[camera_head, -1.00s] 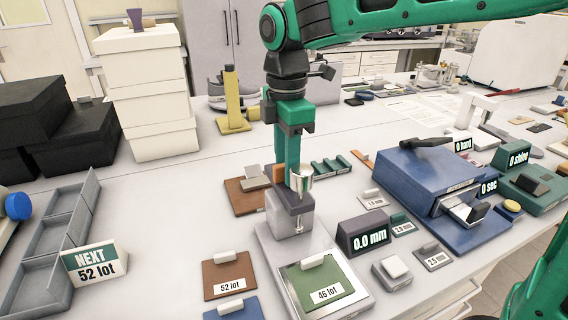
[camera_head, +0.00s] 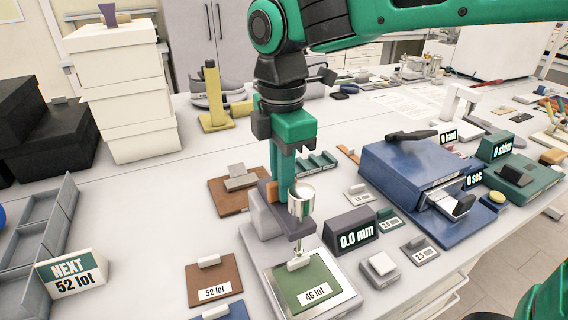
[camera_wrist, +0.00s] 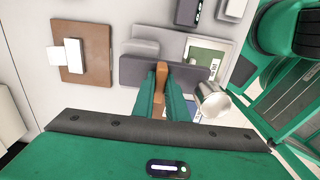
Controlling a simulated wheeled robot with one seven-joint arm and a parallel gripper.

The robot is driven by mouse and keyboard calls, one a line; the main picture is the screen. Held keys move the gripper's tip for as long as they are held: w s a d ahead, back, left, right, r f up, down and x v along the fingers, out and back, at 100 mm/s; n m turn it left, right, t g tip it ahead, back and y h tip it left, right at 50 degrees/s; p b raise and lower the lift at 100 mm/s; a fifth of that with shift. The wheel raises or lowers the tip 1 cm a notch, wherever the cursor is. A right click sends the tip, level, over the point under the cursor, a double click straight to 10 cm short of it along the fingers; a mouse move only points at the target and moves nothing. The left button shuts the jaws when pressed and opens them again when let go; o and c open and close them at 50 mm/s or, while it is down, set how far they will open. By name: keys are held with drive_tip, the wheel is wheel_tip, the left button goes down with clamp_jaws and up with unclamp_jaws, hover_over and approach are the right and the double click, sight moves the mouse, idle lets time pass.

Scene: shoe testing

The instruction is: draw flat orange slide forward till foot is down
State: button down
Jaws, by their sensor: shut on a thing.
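The flat orange slide (camera_head: 272,192) is a small upright tab on the dark grey sliding arm (camera_head: 287,224) of the thickness gauge. My gripper (camera_head: 281,180) comes down from above and is shut on the orange tab. In the wrist view the tab (camera_wrist: 161,78) shows between the green fingers (camera_wrist: 164,100). A shiny metal cylinder (camera_head: 302,200) stands on the sliding arm. The arm reaches over the green swatch marked 46 lot (camera_head: 312,287) on the gauge plate. The display (camera_head: 355,235) reads 0.0 mm.
A brown 52 lot swatch (camera_head: 214,282) lies left of the gauge. A brown board (camera_head: 236,195) lies behind left. A blue tester (camera_head: 420,185) and small blocks stand on the right. White boxes (camera_head: 128,90) are stacked at the back left.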

sight(300, 187)
drive_tip(key=s, duration=0.2)
drive_tip(key=s+d, duration=0.1)
drive_tip(key=s, duration=0.1)
drive_tip(key=s+d, duration=0.1)
drive_tip(key=s, duration=0.1)
drive_tip(key=shift+d, duration=0.1)
drive_tip(key=c, duration=1.8)
unclamp_jaws()
drive_tip(key=shift+s, duration=0.1)
drive_tip(key=shift+o, duration=0.2)
drive_tip(key=shift+r, duration=0.3)
wheel_tip(300, 187, up, 10)
drive_tip(key=shift+r, duration=0.1)
